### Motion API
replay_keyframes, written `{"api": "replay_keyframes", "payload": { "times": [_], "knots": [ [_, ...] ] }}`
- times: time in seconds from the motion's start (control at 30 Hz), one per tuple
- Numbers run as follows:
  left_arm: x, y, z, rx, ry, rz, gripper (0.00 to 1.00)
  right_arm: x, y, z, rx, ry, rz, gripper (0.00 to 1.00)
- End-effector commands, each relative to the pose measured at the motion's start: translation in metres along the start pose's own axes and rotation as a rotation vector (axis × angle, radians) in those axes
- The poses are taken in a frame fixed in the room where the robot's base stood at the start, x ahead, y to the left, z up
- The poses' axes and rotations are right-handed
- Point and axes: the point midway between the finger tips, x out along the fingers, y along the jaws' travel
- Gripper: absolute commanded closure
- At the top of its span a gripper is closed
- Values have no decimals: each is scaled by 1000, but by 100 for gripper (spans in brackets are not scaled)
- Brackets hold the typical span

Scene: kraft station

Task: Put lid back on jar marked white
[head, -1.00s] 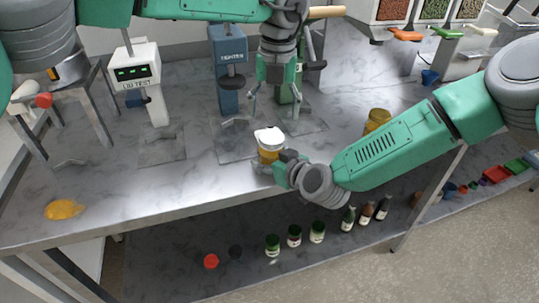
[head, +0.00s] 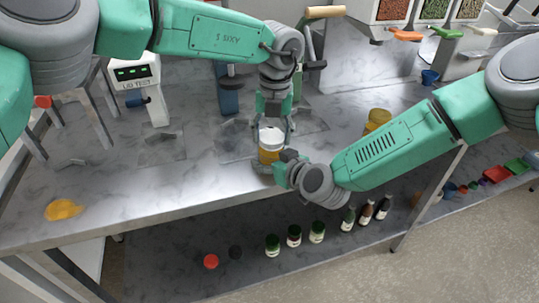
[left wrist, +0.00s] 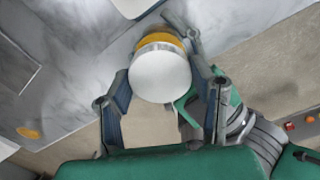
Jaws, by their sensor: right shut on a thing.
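The jar (head: 269,154), with an amber-yellow body, stands upright near the front edge of the bench. Its white lid (head: 271,137) sits on top and looks about level. In the left wrist view the round lid (left wrist: 160,76) hides most of the jar, with a yellow rim behind it. My left gripper (head: 272,128) comes down from above, open, with its fingers on either side of the lid. I cannot tell whether they touch it. My right gripper (head: 273,165) is shut on the jar's lower body from the right front.
A yellow container (head: 377,117) stands behind my right arm. The lid test device (head: 150,88) and a blue press (head: 229,92) stand behind. A lemon-yellow item (head: 63,209) lies front left. Several bottles and jars (head: 294,236) are on the lower shelf.

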Motion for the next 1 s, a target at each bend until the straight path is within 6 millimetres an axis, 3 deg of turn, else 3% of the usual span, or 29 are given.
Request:
{"api": "replay_keyframes", "payload": {
  "times": [0.27,0.3,0.37,0.77,1.0],
  "knots": [
    [0,-1,0,11,0,-2,85,0,0,3,0,-5,-1,100],
    [0,-1,0,11,0,-3,47,0,0,3,0,-5,-1,100],
    [0,-1,0,11,0,-3,26,0,0,3,0,-5,-1,100],
    [-6,-1,0,10,-1,-2,26,0,0,3,0,-5,-1,100],
    [-48,-1,1,10,-4,-2,26,0,0,3,0,-5,-1,100]
  ]
}}
